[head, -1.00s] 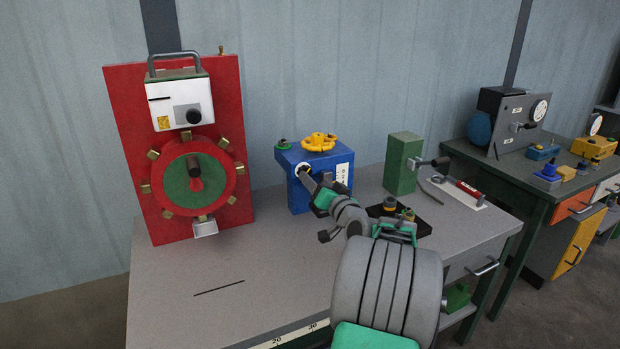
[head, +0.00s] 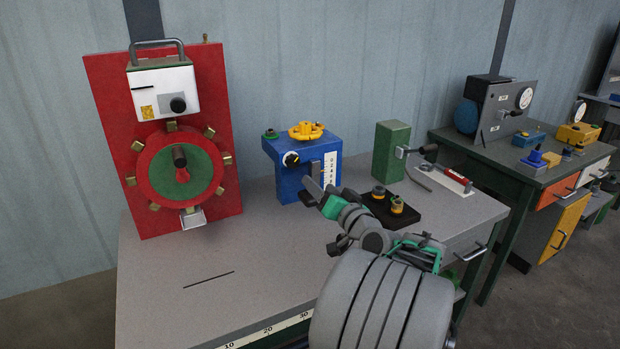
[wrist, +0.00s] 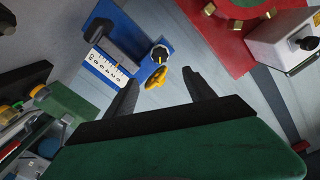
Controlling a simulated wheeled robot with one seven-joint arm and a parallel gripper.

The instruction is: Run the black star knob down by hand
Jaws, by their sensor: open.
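A black knob with a white ring (head: 291,159) is on the front of the blue box (head: 290,183); I cannot tell whether it is the star knob named. It also shows in the wrist view (wrist: 160,54). My gripper (head: 310,187) is in front of the blue box, below and right of that knob in the head view. In the wrist view my gripper (wrist: 160,77) has its two fingers apart with nothing held between them. The yellow handwheel (head: 306,131) on top of the box appears between the fingertips there, farther off.
A red panel (head: 105,120) with a red-and-green wheel stands left. A black plate (head: 385,216) with two dark-topped knobs (head: 397,205) lies right of my gripper, near my arm. A green block (head: 388,150) stands behind it. The bench top (head: 235,290) is clear at front left.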

